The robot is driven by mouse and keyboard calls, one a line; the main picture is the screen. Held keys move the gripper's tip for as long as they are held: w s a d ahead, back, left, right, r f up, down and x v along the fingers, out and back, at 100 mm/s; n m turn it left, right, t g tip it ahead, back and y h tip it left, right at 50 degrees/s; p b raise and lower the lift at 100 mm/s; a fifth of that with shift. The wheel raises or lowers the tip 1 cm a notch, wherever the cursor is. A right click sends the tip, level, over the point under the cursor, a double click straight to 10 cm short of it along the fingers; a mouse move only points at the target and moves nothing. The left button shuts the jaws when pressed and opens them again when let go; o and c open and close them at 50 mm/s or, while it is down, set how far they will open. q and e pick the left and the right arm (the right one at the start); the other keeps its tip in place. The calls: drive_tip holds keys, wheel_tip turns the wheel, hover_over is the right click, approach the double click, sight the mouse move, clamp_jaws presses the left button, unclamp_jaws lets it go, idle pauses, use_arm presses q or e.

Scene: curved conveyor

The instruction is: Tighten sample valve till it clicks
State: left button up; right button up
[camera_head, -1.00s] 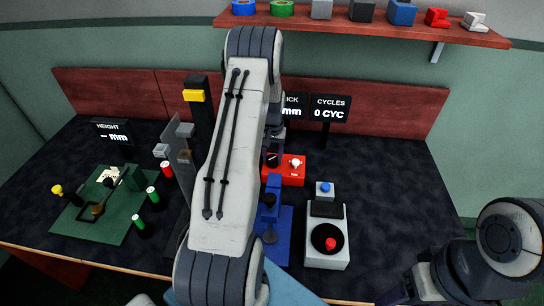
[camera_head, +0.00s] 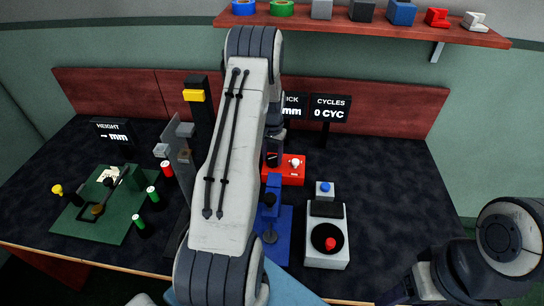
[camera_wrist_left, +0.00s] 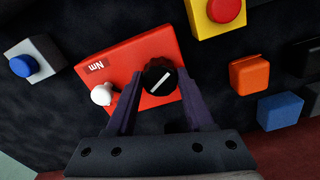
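The sample valve looks to be a black round knob (camera_wrist_left: 161,79) with a white pointer line, on a red box (camera_wrist_left: 128,60) marked Nm. In the left wrist view my left gripper (camera_wrist_left: 160,75) has one dark finger on each side of the knob, very close to it. I cannot tell whether the fingers touch the knob. In the head view the red box (camera_head: 292,176) stands behind the blue fixture, and my left arm hides most of the left gripper. The white button (camera_wrist_left: 101,95) on the box is beside the left finger. My right gripper is not in view.
A blue button on a grey block (camera_wrist_left: 36,61) and a yellow block with a red button (camera_wrist_left: 218,12) flank the box. Orange (camera_wrist_left: 249,76) and blue (camera_wrist_left: 280,110) blocks lie to the right. A green fixture board (camera_head: 104,218) is at left, a white control box (camera_head: 327,258) at right.

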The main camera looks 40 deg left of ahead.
sight(272, 158)
use_arm(q)
drive_tip(key=o, duration=0.3)
drive_tip(key=shift+s, duration=0.1)
drive_tip(key=shift+r, duration=0.1)
wheel_tip(272, 158, up, 10)
drive_tip(key=b, duration=0.1)
drive_tip(key=shift+r, duration=0.15)
idle(0.4)
